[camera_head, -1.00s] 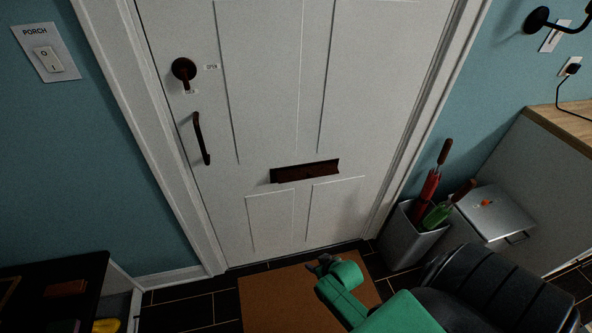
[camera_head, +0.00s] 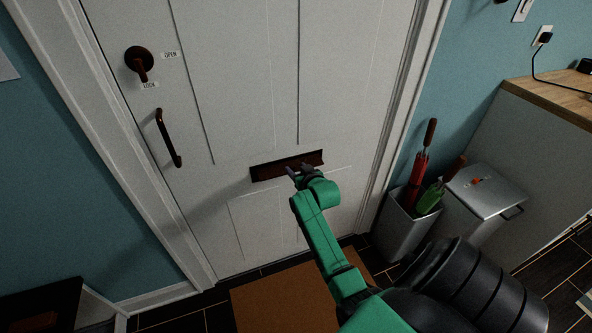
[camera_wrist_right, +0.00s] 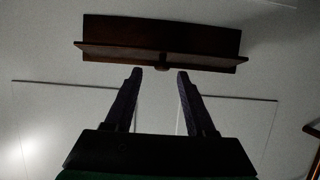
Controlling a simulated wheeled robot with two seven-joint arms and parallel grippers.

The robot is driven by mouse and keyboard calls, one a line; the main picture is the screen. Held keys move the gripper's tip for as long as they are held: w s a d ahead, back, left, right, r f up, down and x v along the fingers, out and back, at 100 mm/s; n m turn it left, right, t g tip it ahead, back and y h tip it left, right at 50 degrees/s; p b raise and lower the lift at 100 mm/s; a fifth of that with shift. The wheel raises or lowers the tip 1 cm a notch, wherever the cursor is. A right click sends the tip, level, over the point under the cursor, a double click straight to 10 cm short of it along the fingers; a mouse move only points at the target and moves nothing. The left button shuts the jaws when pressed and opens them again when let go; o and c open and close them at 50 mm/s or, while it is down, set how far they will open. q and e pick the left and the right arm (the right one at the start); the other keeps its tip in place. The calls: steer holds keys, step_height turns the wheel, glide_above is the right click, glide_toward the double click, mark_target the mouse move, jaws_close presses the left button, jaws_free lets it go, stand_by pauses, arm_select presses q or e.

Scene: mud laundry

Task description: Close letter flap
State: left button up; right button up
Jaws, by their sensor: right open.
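The dark red-brown letter flap (camera_head: 275,168) sits low in the white door (camera_head: 250,90). In the right wrist view the flap (camera_wrist_right: 120,51) juts out from its back plate (camera_wrist_right: 200,35), so it stands open, with a small knob at the middle of its edge. My right gripper (camera_head: 299,171) is in front of the flap's right half in the head view. In the wrist view its two fingers (camera_wrist_right: 160,74) are apart and empty, with their tips just below the flap edge near the knob. I cannot tell whether they touch it. My left gripper is out of view.
A dark door handle (camera_head: 168,138) and a lock knob (camera_head: 139,60) are on the door's left. A grey umbrella bin (camera_head: 399,226) and a metal bin (camera_head: 480,194) stand to the right. A brown doormat (camera_head: 270,300) lies below the door.

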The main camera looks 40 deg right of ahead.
steer(key=shift+w+d+f, duration=0.25)
steer(key=shift+w+f, duration=0.05)
steer(key=shift+w, duration=0.25)
steer(key=shift+a+r, duration=0.1)
jaws_close()
